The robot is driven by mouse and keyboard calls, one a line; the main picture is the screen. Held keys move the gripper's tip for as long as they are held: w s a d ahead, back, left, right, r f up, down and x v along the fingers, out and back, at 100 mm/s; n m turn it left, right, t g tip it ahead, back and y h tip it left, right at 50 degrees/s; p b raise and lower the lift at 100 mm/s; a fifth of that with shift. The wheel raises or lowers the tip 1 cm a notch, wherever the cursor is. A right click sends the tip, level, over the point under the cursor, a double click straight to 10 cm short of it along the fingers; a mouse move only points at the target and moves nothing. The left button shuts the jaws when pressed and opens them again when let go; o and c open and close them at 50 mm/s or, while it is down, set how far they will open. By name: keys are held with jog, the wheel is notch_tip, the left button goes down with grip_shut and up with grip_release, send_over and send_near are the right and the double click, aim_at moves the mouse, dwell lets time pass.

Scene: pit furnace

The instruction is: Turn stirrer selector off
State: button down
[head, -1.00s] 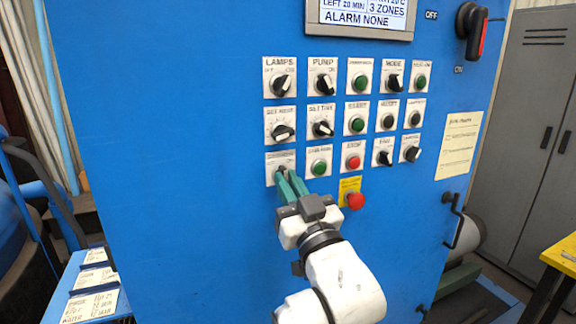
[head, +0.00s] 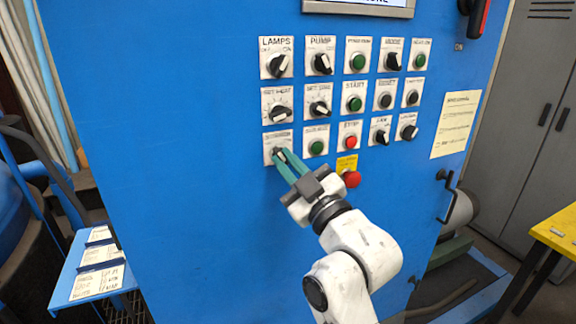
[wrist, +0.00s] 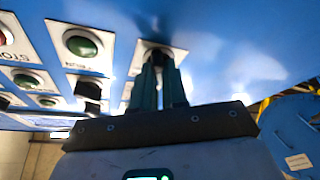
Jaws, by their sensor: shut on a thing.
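The stirrer selector is a knob on a white label plate (head: 270,143) at the lower left of the switch rows on the blue cabinet. My gripper (head: 281,156) reaches it from the lower right, and its green fingers are shut on the selector knob. In the wrist view the gripper (wrist: 158,68) is at the selector plate (wrist: 178,52), with the fingers close together around the dark knob. The fingers hide most of the knob, so I cannot tell which way it points. The lettering on the plate is too blurred to read.
A green button (head: 316,147) sits just right of the selector, with a red stop button (head: 350,142) beyond it. A red mushroom button (head: 351,179) on a yellow plate is near my arm. A door handle (head: 449,195) protrudes at right. The cabinet's lower left face is clear.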

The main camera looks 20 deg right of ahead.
jog(key=shift+r, duration=0.1)
jog(key=c, duration=1.2)
grip_release()
jog(key=shift+o, duration=0.2)
jog(key=shift+s+f, duration=0.35)
jog(key=shift+s, duration=0.05)
jog(key=b+v, duration=0.4)
jog(key=v, duration=0.5)
jog(key=shift+s, duration=0.4)
jog(key=shift+d, duration=0.1)
